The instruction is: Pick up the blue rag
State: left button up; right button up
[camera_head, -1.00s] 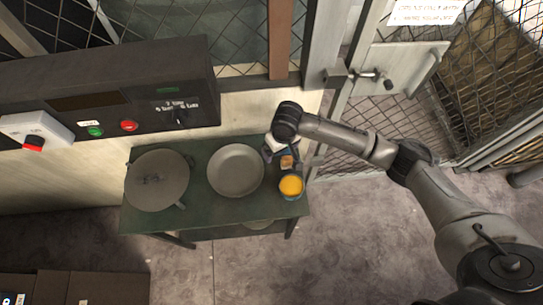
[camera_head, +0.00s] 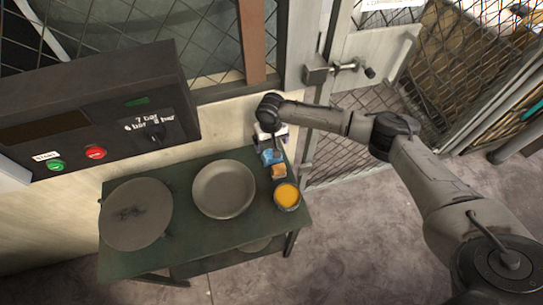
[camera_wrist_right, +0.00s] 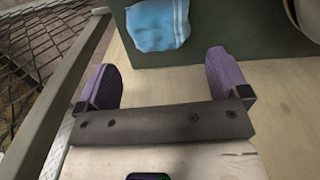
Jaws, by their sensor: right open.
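The blue rag (camera_head: 271,156) lies on the right end of the green table (camera_head: 180,255), near its back edge. It also shows at the top of the right wrist view (camera_wrist_right: 157,24), lying flat on the table top (camera_wrist_right: 220,35). My right gripper (camera_wrist_right: 163,84) is open and empty, with its two purple fingers spread wide. The rag is ahead of the fingertips and apart from them. In the head view my right gripper (camera_head: 272,135) is just behind the rag, partly hidden under the wrist. My left gripper is not in view.
An orange-brown sponge-like block (camera_head: 279,171) and a can with yellow contents (camera_head: 287,196) stand close in front of the rag. A grey bowl (camera_head: 224,189) and a round plate (camera_head: 136,213) are to the left. The control box (camera_head: 100,110) and wire fence (camera_head: 350,110) stand behind.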

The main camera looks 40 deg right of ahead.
aim_at(271, 151)
jog(key=shift+f+b, duration=0.7)
jog(key=shift+f, duration=2.35)
jog(key=shift+c, duration=0.4)
jog(key=c, duration=0.9)
